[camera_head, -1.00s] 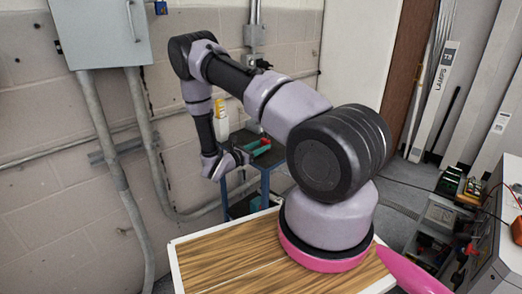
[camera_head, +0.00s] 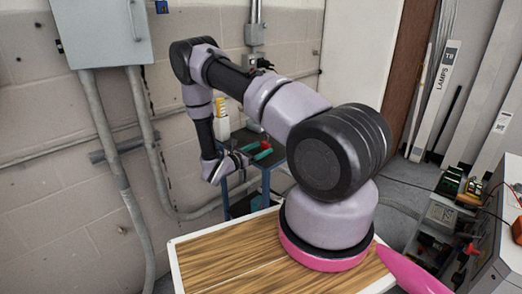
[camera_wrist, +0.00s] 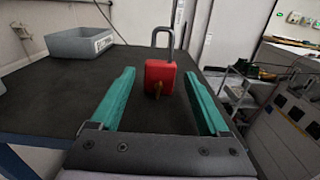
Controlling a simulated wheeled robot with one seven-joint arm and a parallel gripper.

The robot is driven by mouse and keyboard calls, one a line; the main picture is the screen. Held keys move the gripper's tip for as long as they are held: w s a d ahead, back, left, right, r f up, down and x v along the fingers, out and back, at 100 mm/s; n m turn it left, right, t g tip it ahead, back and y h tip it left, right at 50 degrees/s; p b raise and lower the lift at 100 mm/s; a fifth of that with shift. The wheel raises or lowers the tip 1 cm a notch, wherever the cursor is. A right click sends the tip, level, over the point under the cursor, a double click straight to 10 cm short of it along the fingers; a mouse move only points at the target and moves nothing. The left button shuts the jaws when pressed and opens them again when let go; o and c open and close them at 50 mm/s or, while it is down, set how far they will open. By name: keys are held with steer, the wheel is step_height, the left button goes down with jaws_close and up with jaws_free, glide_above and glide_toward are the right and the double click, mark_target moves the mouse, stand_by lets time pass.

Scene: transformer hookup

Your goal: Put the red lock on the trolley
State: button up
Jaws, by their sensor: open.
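In the wrist view the red lock (camera_wrist: 160,75) stands on a dark tabletop, its grey shackle up and a brass-coloured key at its front. My gripper (camera_wrist: 161,88) is open, with one green finger on each side of the lock and a gap on both sides. In the head view my gripper (camera_head: 243,158) is at the small blue-legged trolley (camera_head: 266,175) beside the wall. The dark top (camera_wrist: 60,100) under the lock appears to be the trolley's top.
A grey bin (camera_wrist: 85,42) sits on the dark top at the left. A yellow-and-white bottle (camera_head: 221,125) stands behind my arm. A grey cabinet (camera_wrist: 290,120) and shelving lie to the right. A wall with conduits (camera_head: 115,150) is close on the left.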

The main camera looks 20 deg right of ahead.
steer(key=v, duration=1.2)
steer(key=s+d+r+m+g+y, duration=0.2)
steer(key=s+r+m+g+y, duration=0.2)
steer(key=r+m, duration=0.5)
steer(key=s+d+r+m+g+y, duration=0.25)
steer(key=s+r+m+g, duration=0.2)
steer(key=r, duration=0.85)
steer(key=s+a+r+m+t+y, duration=0.4)
steer(key=s+r+m+y, duration=0.2)
steer(key=r, duration=0.5)
steer(key=s+a+r+m+t+y, duration=0.4)
steer(key=s+r+m+t+y, duration=0.1)
steer(key=s+r, duration=0.4)
steer(key=shift+r+m+y, duration=0.75)
steer(key=shift+r+m, duration=0.1)
steer(key=shift+r, duration=0.1)
